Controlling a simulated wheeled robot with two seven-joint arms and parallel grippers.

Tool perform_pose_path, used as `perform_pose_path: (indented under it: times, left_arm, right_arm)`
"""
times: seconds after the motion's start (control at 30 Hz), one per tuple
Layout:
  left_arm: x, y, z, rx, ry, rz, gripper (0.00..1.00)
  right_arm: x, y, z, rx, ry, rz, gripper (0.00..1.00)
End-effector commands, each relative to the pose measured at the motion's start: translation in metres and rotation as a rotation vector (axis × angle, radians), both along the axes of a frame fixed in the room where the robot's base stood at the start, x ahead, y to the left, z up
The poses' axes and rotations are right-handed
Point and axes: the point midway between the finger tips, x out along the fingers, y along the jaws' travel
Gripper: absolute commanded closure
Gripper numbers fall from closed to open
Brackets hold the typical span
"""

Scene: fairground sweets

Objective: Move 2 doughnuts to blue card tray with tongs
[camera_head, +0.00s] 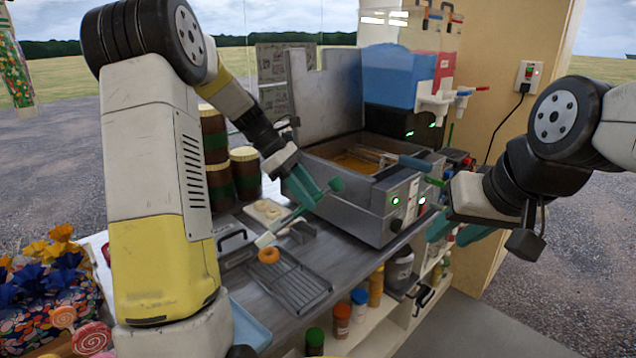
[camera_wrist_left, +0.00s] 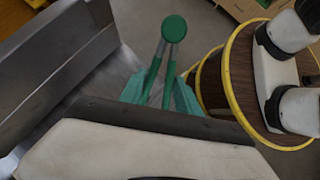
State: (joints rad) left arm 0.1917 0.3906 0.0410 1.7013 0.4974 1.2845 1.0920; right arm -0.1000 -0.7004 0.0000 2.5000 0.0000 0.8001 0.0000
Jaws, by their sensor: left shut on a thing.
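My left gripper (camera_head: 303,186) is shut on the green-handled tongs (camera_head: 290,219), in front of the fryer. Their pale tips point down left, close above a golden-brown doughnut (camera_head: 268,256) at the wire rack (camera_head: 300,288); I cannot tell whether they touch it. In the left wrist view the tongs (camera_wrist_left: 155,75) stand between the teal fingers (camera_wrist_left: 160,95). Two pale doughnuts (camera_head: 263,206) lie behind the rack. The light blue tray (camera_head: 250,328) is at lower left, partly hidden by my arm. My right gripper (camera_head: 457,230) is open and empty at the right.
The steel fryer (camera_head: 365,215) holds oil and a basket with a blue handle (camera_head: 416,163). Brown jars (camera_head: 245,172) stand at the back left. Wrapped sweets and lollipops (camera_head: 75,318) fill the left corner. Shelves with bottles (camera_head: 342,320) are below the counter's front edge.

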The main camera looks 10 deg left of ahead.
Motion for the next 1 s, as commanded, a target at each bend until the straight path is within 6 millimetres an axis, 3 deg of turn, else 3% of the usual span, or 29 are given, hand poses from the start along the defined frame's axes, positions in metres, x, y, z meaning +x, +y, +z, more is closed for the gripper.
perform_pose_path:
  times: [0.4, 0.9, 0.93, 1.0]
  left_arm:
    - [0.000, 0.000, -0.052, -0.001, 0.002, 0.000, 0.71]
    - [0.000, 0.000, -0.063, 0.000, -0.001, 0.001, 0.71]
    - [0.000, 0.000, -0.063, 0.000, -0.001, 0.001, 0.65]
    - [0.000, 0.000, -0.063, 0.000, -0.001, 0.001, 0.79]
  right_arm:
    - [0.000, 0.000, 0.000, 0.000, 0.000, 0.000, 0.64]
    - [0.000, 0.000, 0.000, 0.000, 0.000, 0.000, 0.64]
    - [0.000, 0.000, 0.000, 0.000, 0.000, 0.000, 0.64]
    - [0.000, 0.000, 0.000, 0.000, 0.000, 0.000, 0.64]
